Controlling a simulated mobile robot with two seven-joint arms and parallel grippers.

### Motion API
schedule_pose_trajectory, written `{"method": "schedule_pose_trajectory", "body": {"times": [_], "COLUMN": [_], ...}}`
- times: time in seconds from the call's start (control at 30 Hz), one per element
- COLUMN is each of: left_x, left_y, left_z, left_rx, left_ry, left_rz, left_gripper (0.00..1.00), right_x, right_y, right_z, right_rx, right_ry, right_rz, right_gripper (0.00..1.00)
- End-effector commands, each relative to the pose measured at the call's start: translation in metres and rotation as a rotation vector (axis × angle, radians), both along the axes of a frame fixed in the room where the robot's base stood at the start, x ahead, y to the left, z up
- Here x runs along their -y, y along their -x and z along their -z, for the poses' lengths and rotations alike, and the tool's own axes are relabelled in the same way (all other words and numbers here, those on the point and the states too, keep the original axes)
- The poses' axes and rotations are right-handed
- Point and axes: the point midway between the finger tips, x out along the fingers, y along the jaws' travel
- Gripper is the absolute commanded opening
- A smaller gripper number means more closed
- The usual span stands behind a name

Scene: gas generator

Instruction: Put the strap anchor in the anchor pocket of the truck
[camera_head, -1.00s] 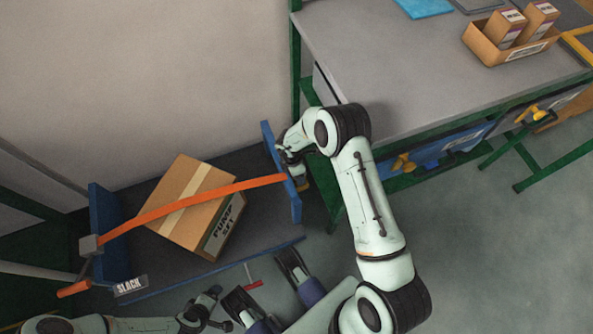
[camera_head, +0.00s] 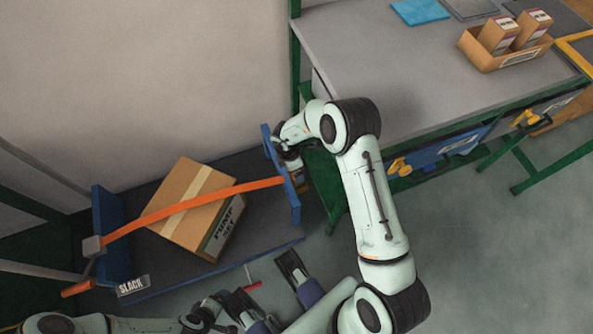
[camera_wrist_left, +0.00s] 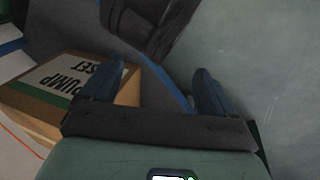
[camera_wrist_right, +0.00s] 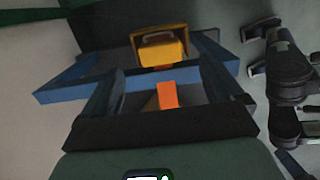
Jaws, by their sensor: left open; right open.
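The blue-ended truck (camera_head: 275,232) holds a cardboard pump box (camera_head: 190,195). An orange strap (camera_head: 165,210) crosses the box to the right end board (camera_head: 288,190). In the right wrist view a yellow block (camera_wrist_right: 160,47) sits in a dark-edged frame at that board, with an orange strap end (camera_wrist_right: 167,95) below it; which part is anchor and which is pocket is hard to tell. My right gripper (camera_wrist_right: 160,70) is open, its fingers on either side of the strap end and apart from it. My left gripper (camera_wrist_left: 160,70) is open and empty near the box's lettered side (camera_wrist_left: 70,80).
A grey workbench (camera_head: 370,60) with a green frame stands right of the truck, its edge close to my right arm. It bears a carton tray (camera_head: 505,58) and a blue mat (camera_head: 420,11).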

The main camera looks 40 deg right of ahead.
Motion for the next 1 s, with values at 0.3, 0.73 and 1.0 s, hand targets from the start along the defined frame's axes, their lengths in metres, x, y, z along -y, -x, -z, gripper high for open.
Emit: {"method": "schedule_pose_trajectory", "body": {"times": [0.3, 0.73, 1.0], "left_x": [0.010, 0.011, 0.011], "left_y": [0.020, 0.023, 0.022], "left_z": [-0.016, -0.016, -0.016], "left_rx": [-0.053, -0.060, -0.059], "left_ry": [0.026, 0.029, 0.029], "left_rz": [0.022, 0.024, 0.024], "left_gripper": [0.88, 0.88, 0.88], "right_x": [-0.006, -0.007, -0.007], "right_y": [-0.002, -0.002, -0.002], "right_z": [-0.051, -0.056, -0.056], "right_rx": [0.001, -0.002, -0.001], "right_ry": [-0.001, -0.001, 0.000], "right_rz": [-0.002, -0.001, -0.001], "right_gripper": [0.94, 0.94, 0.94]}}
